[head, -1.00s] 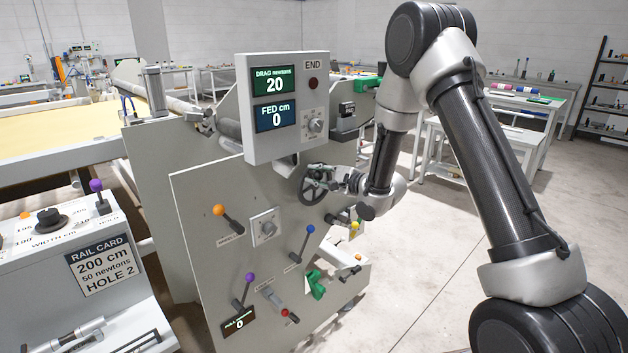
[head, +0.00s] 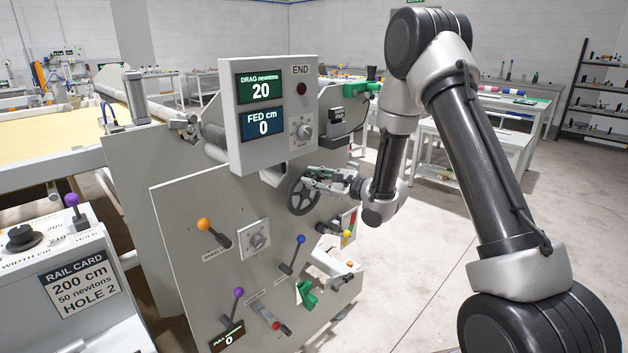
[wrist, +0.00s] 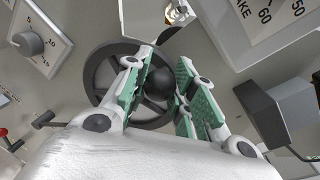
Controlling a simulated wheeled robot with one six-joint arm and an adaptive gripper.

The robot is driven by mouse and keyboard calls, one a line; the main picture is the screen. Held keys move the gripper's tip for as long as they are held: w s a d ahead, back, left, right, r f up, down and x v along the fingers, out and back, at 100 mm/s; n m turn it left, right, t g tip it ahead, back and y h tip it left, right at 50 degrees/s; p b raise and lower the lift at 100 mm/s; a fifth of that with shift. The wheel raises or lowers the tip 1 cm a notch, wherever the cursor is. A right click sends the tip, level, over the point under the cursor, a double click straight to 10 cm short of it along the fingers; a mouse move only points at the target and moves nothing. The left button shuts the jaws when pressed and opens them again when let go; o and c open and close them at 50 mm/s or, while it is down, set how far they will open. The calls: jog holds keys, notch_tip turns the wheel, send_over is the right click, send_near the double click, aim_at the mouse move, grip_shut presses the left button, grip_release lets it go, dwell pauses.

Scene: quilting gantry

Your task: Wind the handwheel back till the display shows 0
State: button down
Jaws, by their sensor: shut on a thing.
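The dark spoked handwheel (head: 302,196) is on the grey machine panel, below the display box. It fills the middle of the wrist view (wrist: 95,75). My gripper (head: 316,181) is at the wheel's upper right. In the wrist view its green-padded fingers (wrist: 160,88) stand on either side of the wheel's black round knob (wrist: 161,82), shut on it. The blue FED cm display (head: 263,124) reads 0. The green DRAG newtons display (head: 260,88) above it reads 20. A small display (head: 227,338) at the panel's bottom also reads 0.
A grey dial (wrist: 30,44) is near the gripper, as is a dark block (wrist: 283,108). A rail card (head: 78,284) reads 200 cm, 50 newtons, HOLE 2. Floor at right is clear.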

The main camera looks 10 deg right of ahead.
jog(key=shift+f, duration=0.1)
jog(key=c, duration=1.1)
grip_release()
jog(key=shift+c, duration=0.2)
jog(key=shift+d, duration=0.1)
jog(key=v, duration=1.2)
